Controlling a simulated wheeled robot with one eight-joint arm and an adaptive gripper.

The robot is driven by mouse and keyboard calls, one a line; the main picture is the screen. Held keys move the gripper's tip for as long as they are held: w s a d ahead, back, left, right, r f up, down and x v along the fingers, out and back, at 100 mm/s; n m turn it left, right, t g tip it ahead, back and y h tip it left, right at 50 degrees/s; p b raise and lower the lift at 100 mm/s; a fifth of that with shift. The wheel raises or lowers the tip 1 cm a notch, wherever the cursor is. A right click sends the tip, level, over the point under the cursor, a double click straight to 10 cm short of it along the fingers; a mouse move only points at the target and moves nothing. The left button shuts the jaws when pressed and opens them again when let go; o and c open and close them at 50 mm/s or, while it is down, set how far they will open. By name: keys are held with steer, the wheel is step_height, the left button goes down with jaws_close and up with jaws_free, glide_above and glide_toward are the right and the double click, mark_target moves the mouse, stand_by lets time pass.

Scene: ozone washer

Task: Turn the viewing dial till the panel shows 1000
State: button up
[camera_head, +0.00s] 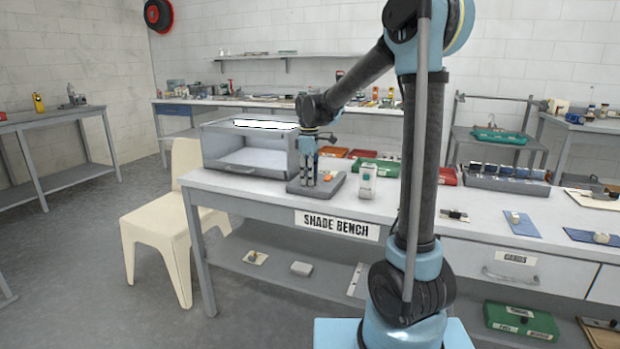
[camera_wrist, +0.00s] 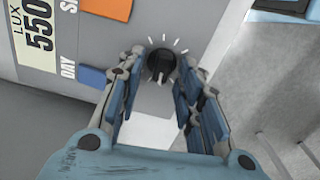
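The black viewing dial (camera_wrist: 160,63) sits on a grey panel with white tick marks around it, in the wrist view. The fingers of my gripper (camera_wrist: 161,68) stand on either side of the dial, open, with a narrow gap visible on each side. The panel's display (camera_wrist: 37,40) reads LUX 550, turned sideways. An orange patch (camera_wrist: 107,8) and the word DAY lie between display and dial. In the head view my gripper (camera_head: 319,184) points down over the low grey unit (camera_head: 337,184) on the bench; the dial is not visible there.
A grey open-fronted cabinet (camera_head: 250,147) stands left of the unit on the shade bench (camera_head: 250,186). A small white device (camera_head: 367,182) stands close on its right. Red and green trays lie behind. A cream chair (camera_head: 160,232) stands at the bench's left end.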

jaws_close()
steer(key=shift+d, duration=0.15)
